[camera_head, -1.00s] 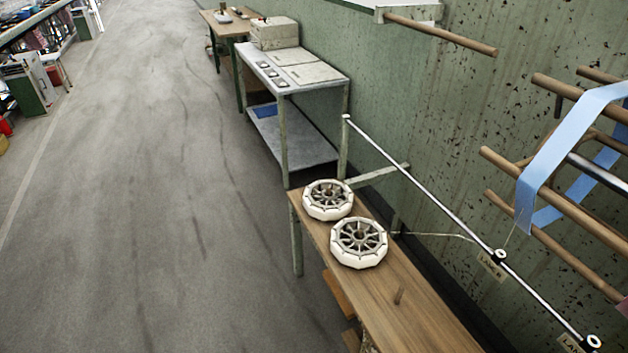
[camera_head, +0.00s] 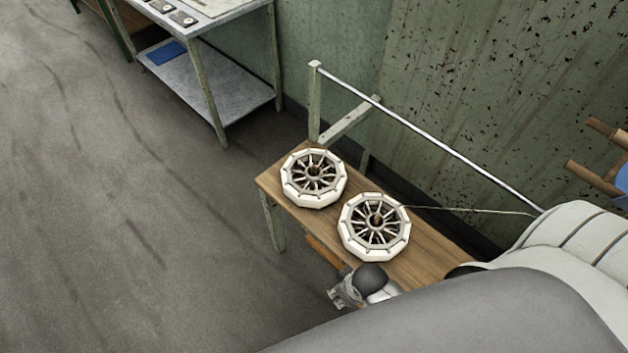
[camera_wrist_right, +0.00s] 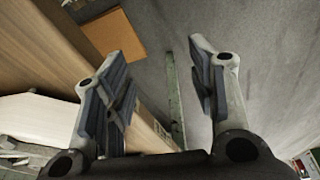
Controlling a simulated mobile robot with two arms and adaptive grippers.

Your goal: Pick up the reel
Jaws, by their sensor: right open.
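Two white spoked reels lie flat on the wooden bench (camera_head: 440,252) in the head view. The far reel (camera_head: 314,178) is nearer the bench's left end, and the near reel (camera_head: 375,227) is just to its right. A thread runs from the near reel toward the right. My right gripper (camera_head: 342,292) is at the bench's front edge, below the near reel and apart from it. In the right wrist view its two fingers (camera_wrist_right: 160,88) are spread with nothing between them. A white rounded edge at lower left there may be a reel. My left gripper is not in view.
A metal rail (camera_head: 430,135) runs along the wall side above the bench. A grey metal table (camera_head: 215,85) with a blue item (camera_head: 165,52) on its lower shelf stands at the back. Wooden pegs (camera_head: 600,150) jut in at right. The floor at left is clear.

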